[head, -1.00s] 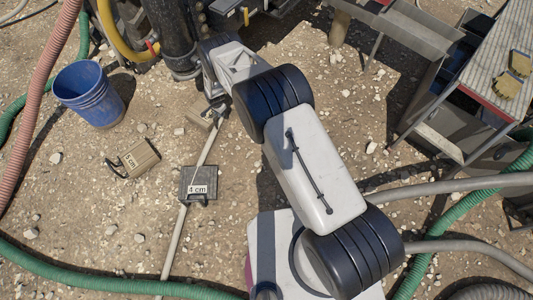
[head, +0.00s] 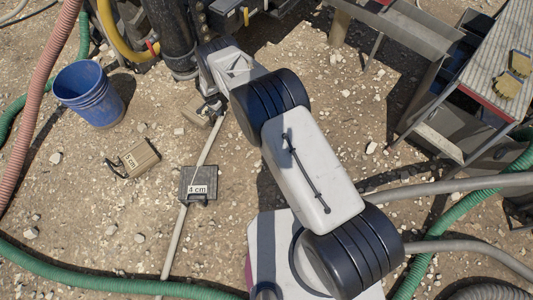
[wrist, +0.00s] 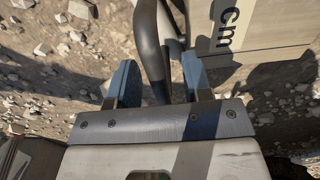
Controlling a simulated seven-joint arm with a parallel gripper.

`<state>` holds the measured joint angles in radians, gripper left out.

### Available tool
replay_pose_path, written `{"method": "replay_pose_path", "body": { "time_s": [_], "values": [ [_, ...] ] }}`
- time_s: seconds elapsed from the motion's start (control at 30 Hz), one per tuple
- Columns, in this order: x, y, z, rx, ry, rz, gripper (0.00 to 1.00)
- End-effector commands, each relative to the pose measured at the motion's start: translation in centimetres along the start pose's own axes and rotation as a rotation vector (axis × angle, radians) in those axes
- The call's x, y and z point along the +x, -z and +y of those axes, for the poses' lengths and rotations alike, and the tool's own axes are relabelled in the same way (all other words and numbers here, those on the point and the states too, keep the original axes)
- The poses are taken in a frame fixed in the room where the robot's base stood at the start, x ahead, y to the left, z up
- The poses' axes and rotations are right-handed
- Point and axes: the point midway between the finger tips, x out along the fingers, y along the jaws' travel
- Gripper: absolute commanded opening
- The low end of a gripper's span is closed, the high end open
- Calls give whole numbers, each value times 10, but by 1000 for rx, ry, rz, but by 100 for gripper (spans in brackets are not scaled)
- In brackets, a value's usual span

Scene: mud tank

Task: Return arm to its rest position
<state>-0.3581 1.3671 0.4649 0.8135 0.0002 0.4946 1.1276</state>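My gripper (wrist: 158,88) points down at the ground in the wrist view. Its two blue fingers stand apart, one on each side of a dark curved handle, with a gap visible beside it. The handle belongs to a tan block (wrist: 268,30) with part of a "cm" label. In the head view the tan block (head: 196,112) sits on the ground near the far end of my arm, partly hidden by it. My gripper (head: 213,108) is small and partly hidden there. My arm is stretched out from the bottom right toward the top left.
A black "4 cm" block (head: 198,184) and a tan "5 cm" block (head: 135,158) lie nearby. A blue bucket (head: 90,95) stands at left. A green hose (head: 110,284) crosses the front. A black post (head: 172,35) and machinery stand close beyond my arm. A table with gloves (head: 515,75) is at right.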

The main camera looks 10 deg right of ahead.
Motion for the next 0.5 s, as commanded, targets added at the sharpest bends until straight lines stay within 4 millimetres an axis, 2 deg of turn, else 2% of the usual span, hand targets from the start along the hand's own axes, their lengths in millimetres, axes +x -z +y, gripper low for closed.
{"method": "replay_pose_path", "body": {
  "time_s": [0.17,0.33,0.5],
  "values": [
    [0,0,1,0,-1,0,46],
    [2,-1,2,0,-3,-1,68],
    [1,0,2,0,-2,-1,68]
  ]
}}
